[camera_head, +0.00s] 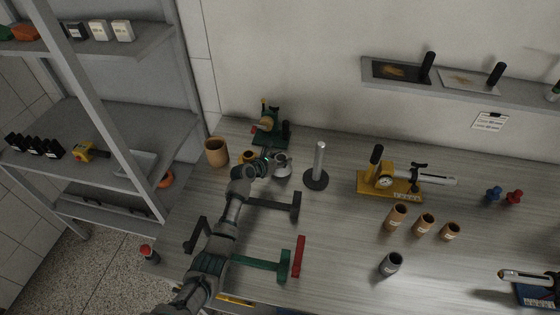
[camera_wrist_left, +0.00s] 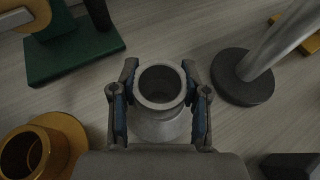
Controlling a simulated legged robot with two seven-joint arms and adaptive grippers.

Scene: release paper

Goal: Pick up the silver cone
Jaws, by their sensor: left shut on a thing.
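The silver cone (camera_head: 281,164) is on or just above the table, left of the grey post. In the left wrist view the cone (camera_wrist_left: 160,122) shows as a hollow neck with a wider grey base below it. My left gripper (camera_wrist_left: 160,92) is shut on the cone, one blue-padded finger on each side of the neck. In the head view my left gripper (camera_head: 266,163) reaches the cone from the left, and its fingers are partly hidden. I cannot tell whether the cone's base touches the table. My right gripper is not in view.
A grey post on a round base (camera_head: 316,180) stands right of the cone. A green-based device (camera_head: 272,126) stands behind, and a gold flanged cup (camera_wrist_left: 40,150) is close on the left. A brown cup (camera_head: 216,152) and a yellow-based device (camera_head: 390,184) stand farther out.

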